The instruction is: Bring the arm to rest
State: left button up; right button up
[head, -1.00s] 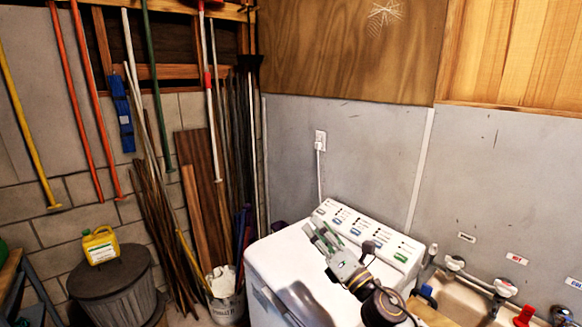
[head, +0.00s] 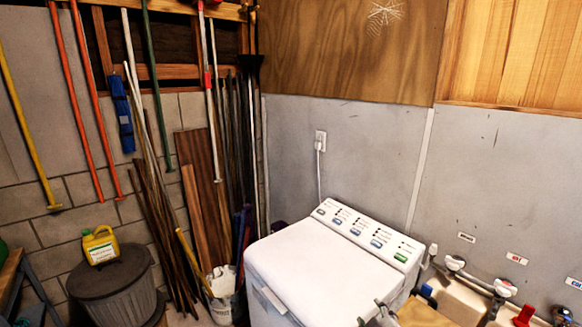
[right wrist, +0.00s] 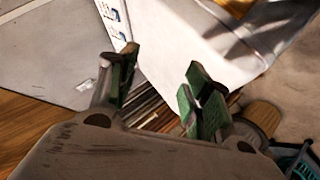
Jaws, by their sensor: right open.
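My right gripper (head: 377,313) shows only in part at the bottom edge of the head view, low in front of the washing machine's right side. In the right wrist view its two green-padded fingers (right wrist: 162,88) stand wide apart with nothing between them. The white washing machine (head: 325,275) has its lid closed and nothing on top. Its white top and button panel also show beyond the fingers in the right wrist view (right wrist: 190,45). My left gripper is in neither view.
A sink with taps (head: 478,275) and a red bottle (head: 524,316) lie right of the washer. A lidded bin (head: 115,285) bearing a yellow jug (head: 100,246) stands at left. A white bucket (head: 222,295) and leaning poles fill the corner. A teal basket (right wrist: 293,160) shows in the wrist view.

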jog(key=s+f+m+g+y, duration=0.1)
jog(key=s+f+m+g, duration=0.3)
jog(key=s, duration=0.5)
jog(key=s+f+m+g+y, duration=0.1)
jog(key=s+f+m+g, duration=0.25)
jog(key=s+f, duration=0.45)
jog(key=s+f+n+g+b, duration=0.1)
jog(key=s+f, duration=0.1)
jog(key=f, duration=1.5)
jog(key=s+f+g+b, duration=0.1)
jog(key=s+f, duration=0.2)
jog(key=f, duration=1.4)
jog(key=s+d+f+b, duration=0.1)
jog(key=s+d+f, duration=0.1)
jog(key=s+f, duration=0.8)
jog(key=s+d+f+g+b, duration=0.1)
jog(key=s+d+f, duration=0.1)
jog(key=s+f, duration=0.9)
jog(key=shift+s+d+h, duration=0.2)
jog(key=shift+s+h, duration=0.1)
jog(key=shift+f, duration=0.1)
